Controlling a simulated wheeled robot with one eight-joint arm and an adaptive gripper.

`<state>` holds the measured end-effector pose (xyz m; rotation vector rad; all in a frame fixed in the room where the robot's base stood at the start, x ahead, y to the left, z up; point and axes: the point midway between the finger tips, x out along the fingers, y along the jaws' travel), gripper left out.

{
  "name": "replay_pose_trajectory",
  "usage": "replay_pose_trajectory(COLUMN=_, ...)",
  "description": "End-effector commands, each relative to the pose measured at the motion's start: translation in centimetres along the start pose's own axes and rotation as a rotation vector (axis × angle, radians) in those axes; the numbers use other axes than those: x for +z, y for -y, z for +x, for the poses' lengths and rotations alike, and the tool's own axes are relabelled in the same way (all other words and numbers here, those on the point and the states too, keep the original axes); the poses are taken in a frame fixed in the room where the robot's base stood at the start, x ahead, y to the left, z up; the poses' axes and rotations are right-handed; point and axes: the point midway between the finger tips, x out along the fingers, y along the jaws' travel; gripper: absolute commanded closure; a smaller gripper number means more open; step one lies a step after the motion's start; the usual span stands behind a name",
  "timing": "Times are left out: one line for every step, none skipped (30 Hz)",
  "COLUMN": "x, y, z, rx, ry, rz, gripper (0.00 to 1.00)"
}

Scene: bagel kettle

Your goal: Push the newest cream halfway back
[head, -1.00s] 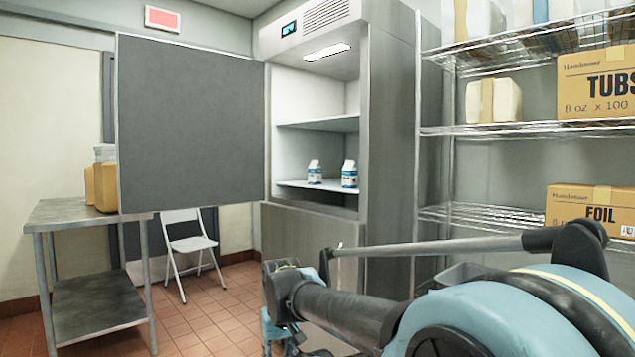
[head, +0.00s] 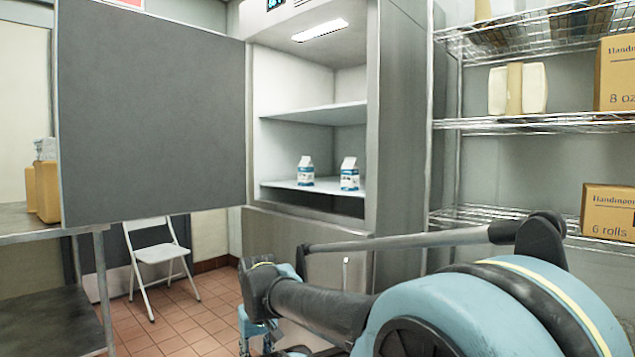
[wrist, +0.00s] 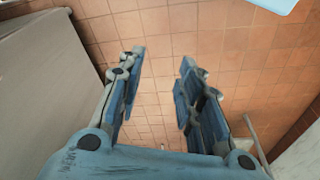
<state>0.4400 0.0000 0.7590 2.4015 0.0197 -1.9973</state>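Two small blue-and-white cream cartons stand upright on the lower shelf (head: 325,187) of the open fridge. The left carton (head: 306,171) and the right carton (head: 349,174) stand side by side with a gap between them. I cannot read any date on them. My gripper (wrist: 160,65) is open and empty in the wrist view, over the tiled floor. In the head view my arm reaches low in front of the fridge, well below and apart from the cartons.
The fridge door (head: 150,110) stands wide open to the left. A folding chair (head: 158,255) and a steel table (head: 45,225) are at the left. Wire shelving (head: 500,122) with boxes stands at the right. Tiled floor (head: 185,300) is bare before the chair.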

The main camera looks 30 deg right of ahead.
Motion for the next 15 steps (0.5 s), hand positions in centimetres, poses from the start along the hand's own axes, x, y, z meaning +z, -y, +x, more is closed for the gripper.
replay_pose_trajectory(x=0.0, y=0.0, z=0.0, rx=0.0, ry=0.0, rz=0.0, gripper=0.67)
replay_pose_trajectory(x=0.0, y=0.0, z=0.0, rx=0.0, ry=0.0, rz=0.0, gripper=0.67)
replay_pose_trajectory(x=0.0, y=0.0, z=0.0, rx=0.0, ry=0.0, rz=0.0, gripper=0.67)
replay_pose_trajectory(x=0.0, y=0.0, z=0.0, rx=0.0, ry=0.0, rz=0.0, gripper=0.67)
replay_pose_trajectory(x=0.0, y=0.0, z=0.0, rx=0.0, ry=0.0, rz=0.0, gripper=0.67)
replay_pose_trajectory(x=0.0, y=0.0, z=0.0, rx=0.0, ry=0.0, rz=0.0, gripper=0.67)
replay_pose_trajectory(x=0.0, y=0.0, z=0.0, rx=0.0, ry=0.0, rz=0.0, gripper=0.67)
replay_pose_trajectory(x=0.0, y=0.0, z=0.0, rx=0.0, ry=0.0, rz=0.0, gripper=0.67)
replay_pose_trajectory(x=0.0, y=0.0, z=0.0, rx=0.0, ry=0.0, rz=0.0, gripper=0.64)
replay_pose_trajectory(x=0.0, y=0.0, z=0.0, rx=0.0, ry=0.0, rz=0.0, gripper=0.58)
replay_pose_trajectory(x=0.1, y=-0.1, z=-0.2, rx=0.002, ry=-0.004, rz=-0.002, gripper=0.51)
replay_pose_trajectory(x=0.5, y=-0.2, z=-0.7, rx=0.009, ry=-0.013, rz=-0.008, gripper=0.42)
replay_pose_trajectory(x=0.3, y=-0.5, z=-0.9, rx=0.018, ry=-0.017, rz=-0.016, gripper=0.35)
replay_pose_trajectory(x=0.0, y=-0.8, z=-1.1, rx=0.031, ry=-0.021, rz=-0.029, gripper=0.28)
replay_pose_trajectory(x=-0.7, y=-1.5, z=-1.5, rx=0.056, ry=-0.028, rz=-0.05, gripper=0.28)
